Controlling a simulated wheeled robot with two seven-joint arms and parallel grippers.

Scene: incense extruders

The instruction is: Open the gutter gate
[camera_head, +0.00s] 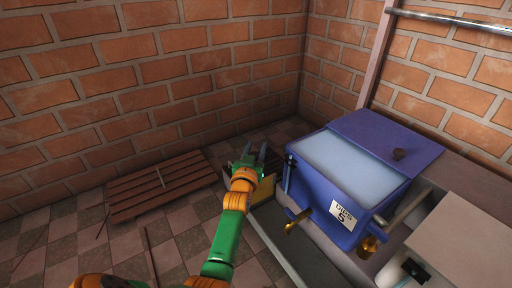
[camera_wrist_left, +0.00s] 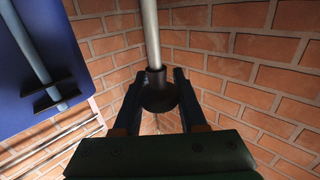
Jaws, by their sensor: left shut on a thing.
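My left gripper (camera_head: 262,156) is beside the left end of the blue tank, above the end of a grey gutter (camera_head: 300,250). In the left wrist view, its fingers (camera_wrist_left: 160,100) are shut on a dark round knob (camera_wrist_left: 158,92) at the end of a pale metal rod (camera_wrist_left: 150,35). Whether this knob and rod belong to the gutter gate I cannot tell. The gate itself is not clear in the head view, where the gripper covers the spot. A yellow piece (camera_head: 264,190) shows just below the gripper. My right gripper is not in view.
The blue tank (camera_head: 345,225) holds pale liquid and has a brass spout (camera_head: 297,222) over the gutter. A rod in brackets (camera_wrist_left: 50,92) runs along a blue panel at the left wrist view's left. A wooden pallet (camera_head: 160,187) lies on the floor. Brick walls stand behind.

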